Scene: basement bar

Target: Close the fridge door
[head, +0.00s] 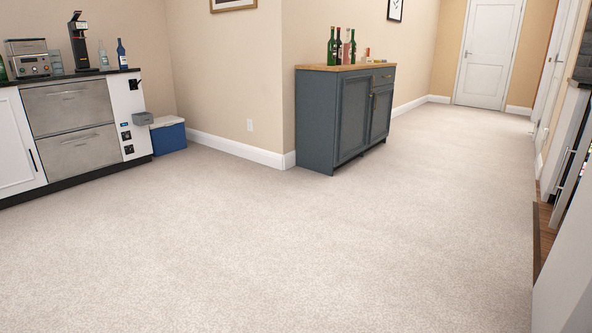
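A dark-fronted unit (571,150) with slim silver handles stands at the right edge of the head view, cut off by the frame. It may be the fridge, but I cannot tell for sure, nor whether its door is open or shut. A large pale grey panel (568,270) fills the lower right corner in front of it and hides its lower part. I cannot tell what this panel belongs to. Neither of my grippers is in view.
A blue-grey cabinet (322,125) with bottles on its wooden top stands at centre. At left is a counter with steel drawers (72,107), and a blue cooler (168,136) beside it. A white door (487,55) is at the back. The carpet (300,240) is clear.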

